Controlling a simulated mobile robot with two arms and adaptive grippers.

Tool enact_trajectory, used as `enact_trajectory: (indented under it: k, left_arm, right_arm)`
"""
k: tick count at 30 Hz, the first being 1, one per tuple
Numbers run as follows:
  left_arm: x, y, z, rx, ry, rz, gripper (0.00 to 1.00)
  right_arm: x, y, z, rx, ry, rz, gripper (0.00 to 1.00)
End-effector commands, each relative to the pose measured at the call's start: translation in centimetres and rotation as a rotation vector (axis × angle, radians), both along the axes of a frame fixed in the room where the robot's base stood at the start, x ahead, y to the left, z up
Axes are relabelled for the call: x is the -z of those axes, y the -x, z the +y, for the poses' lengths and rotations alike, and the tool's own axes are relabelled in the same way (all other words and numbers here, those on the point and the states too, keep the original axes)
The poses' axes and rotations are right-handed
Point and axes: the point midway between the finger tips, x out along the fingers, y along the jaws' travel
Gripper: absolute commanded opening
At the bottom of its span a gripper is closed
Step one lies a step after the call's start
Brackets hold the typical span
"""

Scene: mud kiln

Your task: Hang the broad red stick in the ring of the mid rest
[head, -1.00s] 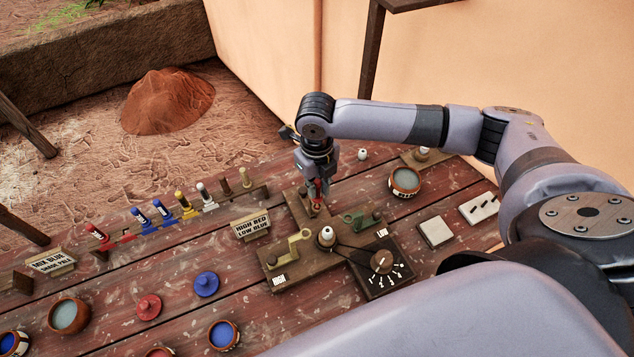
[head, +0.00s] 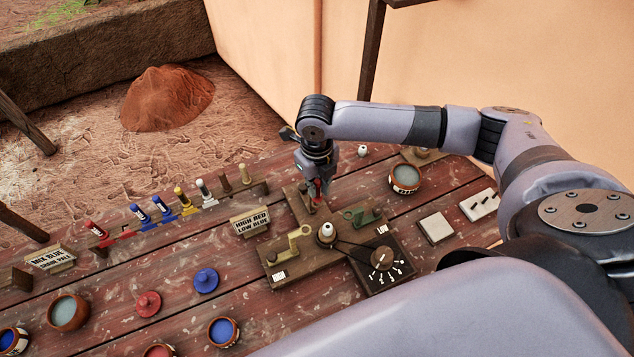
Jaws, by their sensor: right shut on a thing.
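My right gripper (head: 319,184) hangs fingers-down over the back arm of the wooden stand and is shut on a red stick (head: 318,190). The stick is small in view and partly hidden by the fingers; its lower end is close to the back rest (head: 314,206). I cannot tell whether it is inside a ring. A brass-coloured rest with a ring (head: 298,240) stands at the front left of the stand, and a green rest with a ring (head: 362,216) at the right. My left gripper is not in view.
A rack (head: 165,222) holds several coloured sticks at the left, another red one (head: 97,230) among them. A white-topped knob (head: 327,231) and a dial box (head: 380,262) are close to the rests. A sign (head: 250,221) and a bowl (head: 405,178) flank the stand.

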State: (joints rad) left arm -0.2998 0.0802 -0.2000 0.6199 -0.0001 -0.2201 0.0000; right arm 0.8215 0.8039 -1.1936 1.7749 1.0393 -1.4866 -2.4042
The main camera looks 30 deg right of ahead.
Motion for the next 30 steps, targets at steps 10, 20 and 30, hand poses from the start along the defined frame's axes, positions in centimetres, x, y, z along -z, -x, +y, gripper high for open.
enact_trajectory:
  k: [10, 20, 30]
  left_arm:
    - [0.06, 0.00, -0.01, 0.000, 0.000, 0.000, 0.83]
    - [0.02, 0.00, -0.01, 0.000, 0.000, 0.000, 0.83]
    - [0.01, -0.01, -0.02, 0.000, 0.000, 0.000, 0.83]
  right_arm:
    - [0.27, 0.01, 0.00, 0.000, 0.000, 0.000, 0.00]
    - [0.82, 0.05, 0.03, 0.000, -0.001, 0.001, 0.00]
    - [1.08, 0.04, 0.04, 0.000, -0.001, 0.001, 0.00]
